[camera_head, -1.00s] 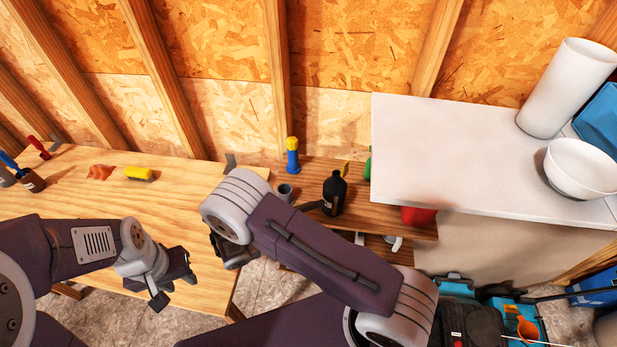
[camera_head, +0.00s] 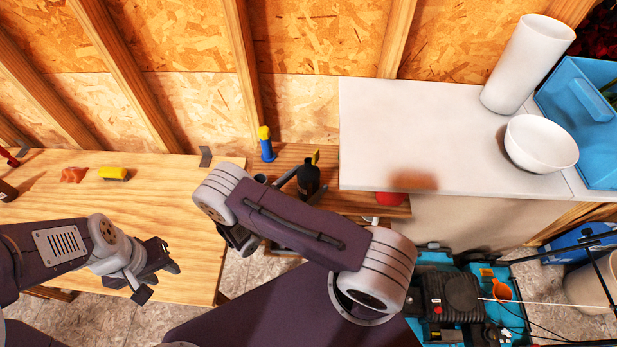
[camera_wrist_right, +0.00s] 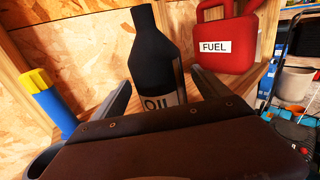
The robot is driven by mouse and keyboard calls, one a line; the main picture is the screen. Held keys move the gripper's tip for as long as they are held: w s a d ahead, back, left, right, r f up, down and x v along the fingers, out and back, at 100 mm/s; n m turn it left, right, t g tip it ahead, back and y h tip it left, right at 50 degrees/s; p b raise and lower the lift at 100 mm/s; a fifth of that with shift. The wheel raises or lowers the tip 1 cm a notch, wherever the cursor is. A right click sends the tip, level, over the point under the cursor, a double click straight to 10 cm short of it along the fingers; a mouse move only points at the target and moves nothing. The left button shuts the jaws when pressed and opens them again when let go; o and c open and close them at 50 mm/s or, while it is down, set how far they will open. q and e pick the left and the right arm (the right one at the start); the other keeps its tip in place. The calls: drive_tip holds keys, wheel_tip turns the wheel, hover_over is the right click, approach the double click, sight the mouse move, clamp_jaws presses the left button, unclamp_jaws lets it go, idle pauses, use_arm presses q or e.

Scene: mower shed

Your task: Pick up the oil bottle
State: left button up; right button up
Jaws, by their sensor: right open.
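The oil bottle (camera_head: 309,181) is black and stands upright on the brown wooden shelf, left of the white counter. In the right wrist view the oil bottle (camera_wrist_right: 153,58) shows a pale label reading OIL, its lower part hidden by my gripper. My right gripper (camera_wrist_right: 160,92) is open, one finger on each side of the bottle in that view; I cannot tell whether they touch it. In the head view my right arm hides most of this gripper. My left gripper (camera_head: 174,258) looks open and empty over the light wooden table.
A red fuel can (camera_wrist_right: 228,42) stands close right of the bottle. A blue bottle with a yellow cap (camera_head: 265,145) stands to the left. The white counter (camera_head: 430,130) overhangs the shelf's right end and holds a white bowl (camera_head: 541,143) and a white cylinder (camera_head: 527,65).

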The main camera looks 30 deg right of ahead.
sight(309, 160)
drive_tip(key=shift+w+d, duration=0.2)
drive_tip(key=shift+d, duration=0.3)
clamp_jaws()
drive_tip(key=shift+r, duration=0.1)
drive_tip(key=shift+r, duration=4.85)
